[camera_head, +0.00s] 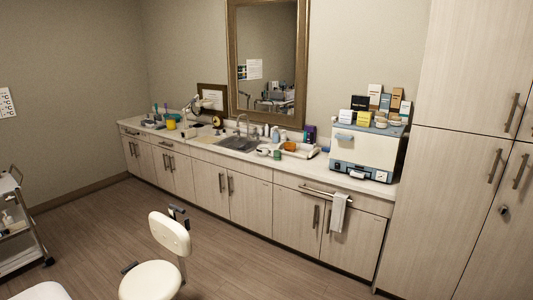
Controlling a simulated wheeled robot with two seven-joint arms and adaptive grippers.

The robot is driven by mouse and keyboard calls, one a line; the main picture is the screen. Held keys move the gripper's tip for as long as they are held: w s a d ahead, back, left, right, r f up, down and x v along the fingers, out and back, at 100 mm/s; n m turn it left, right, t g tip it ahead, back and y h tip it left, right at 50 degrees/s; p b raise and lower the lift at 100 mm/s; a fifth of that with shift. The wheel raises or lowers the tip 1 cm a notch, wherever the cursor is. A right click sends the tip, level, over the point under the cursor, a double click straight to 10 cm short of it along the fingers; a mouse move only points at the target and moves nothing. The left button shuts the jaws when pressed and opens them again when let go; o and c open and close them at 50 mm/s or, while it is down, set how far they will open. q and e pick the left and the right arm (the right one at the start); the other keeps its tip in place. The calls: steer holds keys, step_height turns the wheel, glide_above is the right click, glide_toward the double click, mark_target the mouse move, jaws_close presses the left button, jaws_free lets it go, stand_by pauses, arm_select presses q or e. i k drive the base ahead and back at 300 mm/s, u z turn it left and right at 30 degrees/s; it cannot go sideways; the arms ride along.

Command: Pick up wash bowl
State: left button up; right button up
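I cannot tell for sure which item is the wash bowl. A small white rounded item (263,150), possibly a bowl, sits on the counter (350,180) just right of the sink (240,144). A white tray-like container (309,153) with orange-brown contents stands farther right. A yellow cup-like container (171,124) stands toward the far left end of the counter. All these are small and far away, across the room. Neither of my grippers shows in the head view.
A cream chair (150,280) stands on open wooden floor (240,260) before the cabinets. A white cart (20,230) is at the left edge. A white-and-blue box-shaped appliance (365,150) stands on the counter's right end beside tall cupboards (455,170). A towel (338,212) hangs below it.

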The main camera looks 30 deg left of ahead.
mark_target(263, 150)
steer(key=u, duration=0.2)
steer(key=i, duration=0.65)
steer(key=u, duration=0.95)
steer(key=i, duration=2.3)
steer(key=u, duration=0.4)
steer(key=i, duration=1.1)
steer(key=z, duration=0.05)
